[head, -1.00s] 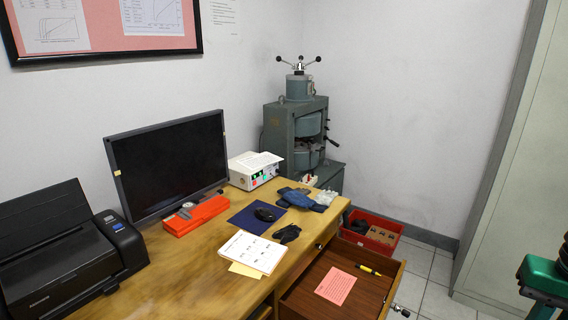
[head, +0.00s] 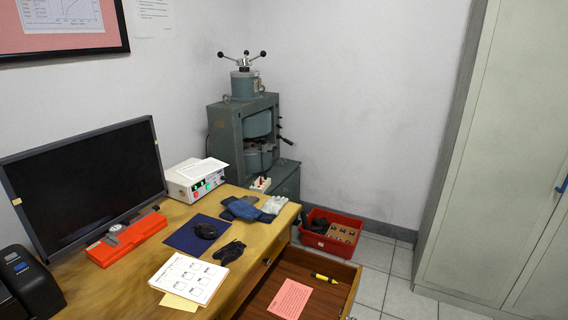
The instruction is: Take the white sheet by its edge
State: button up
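A plain white sheet (head: 204,168) lies on top of the white instrument box (head: 196,181) at the back of the desk, partly over its upper edge. A second white sheet or pad (head: 189,279), printed with several small squares, lies near the desk's front edge, on top of a yellow paper (head: 179,302). I cannot tell from the picture which of the two the task names. My gripper is not in view.
The wooden desk (head: 133,281) also bears a monitor (head: 85,184), orange case (head: 128,239), mouse on a blue mat (head: 187,238) and gloves (head: 251,209). An open drawer (head: 257,303) juts out in front. A red crate (head: 330,235) stands on the floor near the grey magnet (head: 245,140).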

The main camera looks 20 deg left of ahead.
aim_at(193, 172)
jog(key=z, duration=1.2)
jog(key=i, duration=2.5)
jog(key=u, duration=2.95)
jog(key=i, duration=0.1)
jog(key=u, duration=0.6)
